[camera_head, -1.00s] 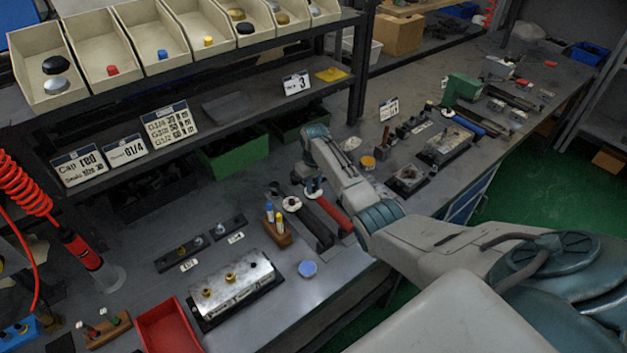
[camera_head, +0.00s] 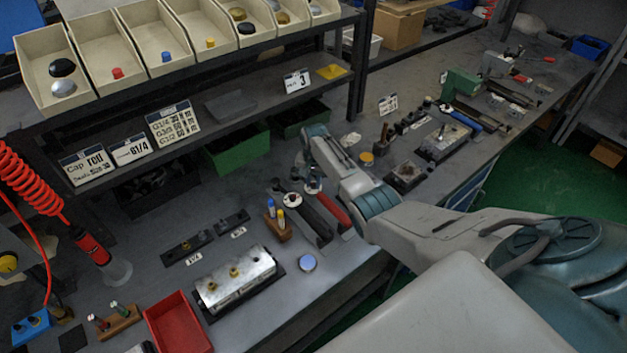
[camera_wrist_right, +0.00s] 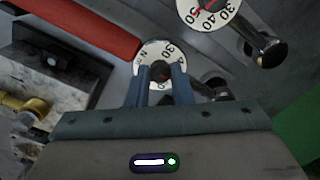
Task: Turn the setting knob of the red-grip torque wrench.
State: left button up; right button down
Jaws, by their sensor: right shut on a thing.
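The red-grip torque wrench lies on the bench, and its red grip (camera_head: 334,210) shows in the head view. The grip also shows in the right wrist view (camera_wrist_right: 85,25). Its round white dial (camera_wrist_right: 150,51) carries black numbers and a red mark. My right gripper (camera_wrist_right: 161,72) is over this dial, shut on the small dark setting knob (camera_wrist_right: 160,71) at its middle. The fingers hide part of the knob and dial. In the head view my right gripper (camera_head: 312,178) is mostly hidden by my wrist. My left gripper is not in view.
A black-grip wrench (camera_head: 311,219) lies close beside, its dial (camera_wrist_right: 209,8) near my fingers. Shelves with bins rise behind.

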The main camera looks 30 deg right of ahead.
jog(key=shift+m, duration=0.9)
jog(key=shift+w, duration=0.1)
jog(key=c, duration=1.3)
grip_release()
